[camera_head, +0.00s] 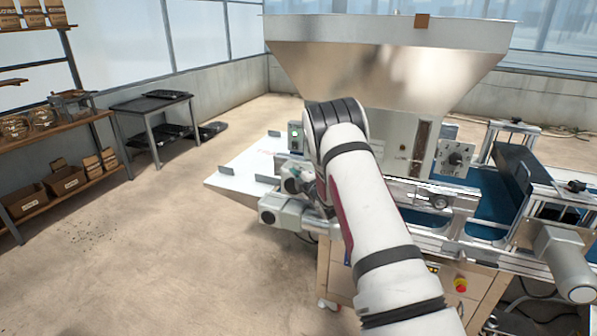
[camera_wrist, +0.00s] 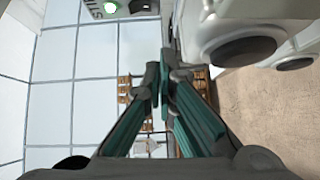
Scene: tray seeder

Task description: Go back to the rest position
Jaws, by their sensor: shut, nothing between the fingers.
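My gripper (camera_wrist: 164,82) shows in the wrist view with its grey, teal-lined fingers drawn together and nothing held between them. In the head view my arm reaches forward to the front of the tray seeder, and my gripper is mostly hidden there behind the arm. The seeder has a large metal hopper (camera_head: 390,65) and a grey control box with a green light (camera_head: 295,134). A grey motor housing (camera_wrist: 240,45) is close on the right of the fingers.
A wooden shelf (camera_head: 45,115) with boxes stands at the left. A dark metal table (camera_head: 150,104) stands near the back wall. A dial panel (camera_head: 455,158) and conveyor lie right of my arm.

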